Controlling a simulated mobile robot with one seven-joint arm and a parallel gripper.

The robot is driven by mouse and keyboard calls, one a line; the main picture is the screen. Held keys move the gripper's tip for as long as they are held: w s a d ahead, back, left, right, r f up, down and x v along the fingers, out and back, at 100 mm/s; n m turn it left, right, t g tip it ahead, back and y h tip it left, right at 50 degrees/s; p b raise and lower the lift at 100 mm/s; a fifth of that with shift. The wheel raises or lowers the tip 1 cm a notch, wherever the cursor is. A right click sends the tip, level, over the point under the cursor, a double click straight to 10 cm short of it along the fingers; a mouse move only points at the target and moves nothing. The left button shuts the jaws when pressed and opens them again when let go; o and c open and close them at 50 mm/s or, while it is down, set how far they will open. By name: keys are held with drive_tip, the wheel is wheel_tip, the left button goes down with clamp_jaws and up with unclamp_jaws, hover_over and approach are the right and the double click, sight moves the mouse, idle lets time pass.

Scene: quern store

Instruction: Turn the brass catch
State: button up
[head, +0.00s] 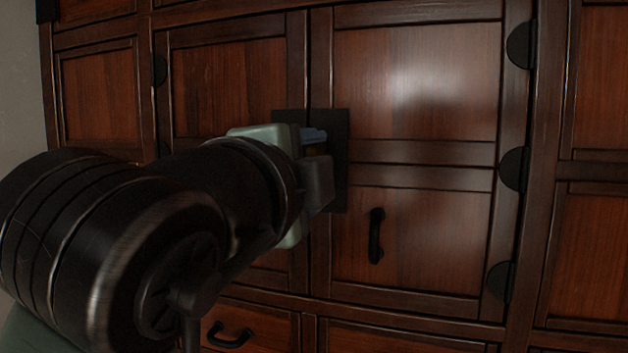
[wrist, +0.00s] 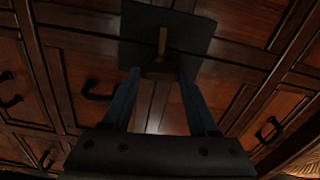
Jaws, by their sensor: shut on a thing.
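The brass catch (wrist: 162,42) shows in the wrist view as a narrow upright bar on a wider brown base, in front of a dark square plate (wrist: 196,34). My gripper (wrist: 160,73) has its two blue fingers on either side of the base and is shut on the catch. In the head view my gripper (head: 313,140) is up against the dark plate (head: 338,165), where the two cabinet doors meet. My wrist and gripper hide most of the catch there.
The right cabinet door (head: 415,90) looks closed and carries a black handle (head: 376,236) and black hinges (head: 513,168) at its right edge. The left door (head: 230,80) is partly behind my arm. A drawer handle (head: 230,335) sits below.

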drive_tip(key=shift+m, duration=0.6)
drive_tip(key=shift+b, duration=0.3)
drive_tip(key=o, duration=1.4)
drive_tip(key=shift+d, duration=0.1)
drive_tip(key=shift+s+f, duration=0.1)
drive_tip(key=shift+s, duration=0.05)
